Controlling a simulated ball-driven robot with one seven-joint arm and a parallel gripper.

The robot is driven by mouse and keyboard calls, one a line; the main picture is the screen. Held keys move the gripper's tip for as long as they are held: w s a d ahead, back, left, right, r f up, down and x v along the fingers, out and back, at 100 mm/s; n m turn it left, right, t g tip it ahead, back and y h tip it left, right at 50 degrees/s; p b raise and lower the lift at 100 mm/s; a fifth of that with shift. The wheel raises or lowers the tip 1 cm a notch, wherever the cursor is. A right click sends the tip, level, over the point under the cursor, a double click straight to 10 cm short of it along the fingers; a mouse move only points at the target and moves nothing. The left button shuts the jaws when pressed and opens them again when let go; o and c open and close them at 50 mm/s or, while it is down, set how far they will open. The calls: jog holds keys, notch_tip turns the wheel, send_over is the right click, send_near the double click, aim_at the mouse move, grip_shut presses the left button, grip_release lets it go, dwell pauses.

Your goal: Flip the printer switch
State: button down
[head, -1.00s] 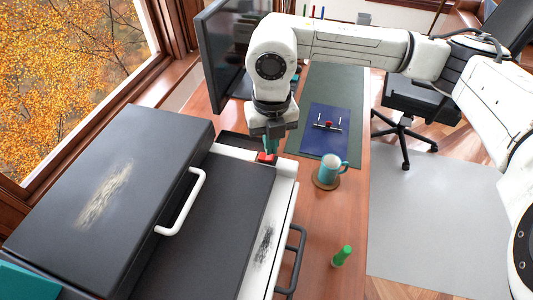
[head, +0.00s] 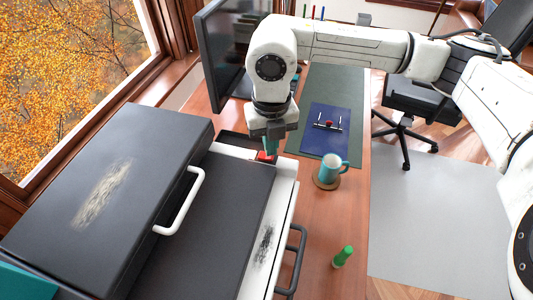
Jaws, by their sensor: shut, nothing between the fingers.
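The printer (head: 283,208) is the large white and dark machine at the lower left, with a dark lid section and a white handle. Its red switch (head: 265,156) sits on the white strip at the printer's far end. My gripper (head: 270,150) points down right at the switch, with its fingers shut and empty. The fingertips seem to touch the switch or hover just above it; I cannot tell which. They hide part of the switch, and I cannot tell its position.
A teal mug (head: 333,167) on a round coaster stands right of the printer. A green bottle-like object (head: 343,256) stands near the desk's right edge. A dark monitor (head: 222,55) is behind my gripper at the left. A blue folder (head: 318,140) lies on a green mat (head: 341,88).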

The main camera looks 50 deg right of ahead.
jog(key=shift+f+b, duration=0.6)
jog(key=shift+f, duration=0.05)
dwell(0.3)
jog(key=shift+r+p, duration=1.4)
jog(key=shift+r, duration=2.15)
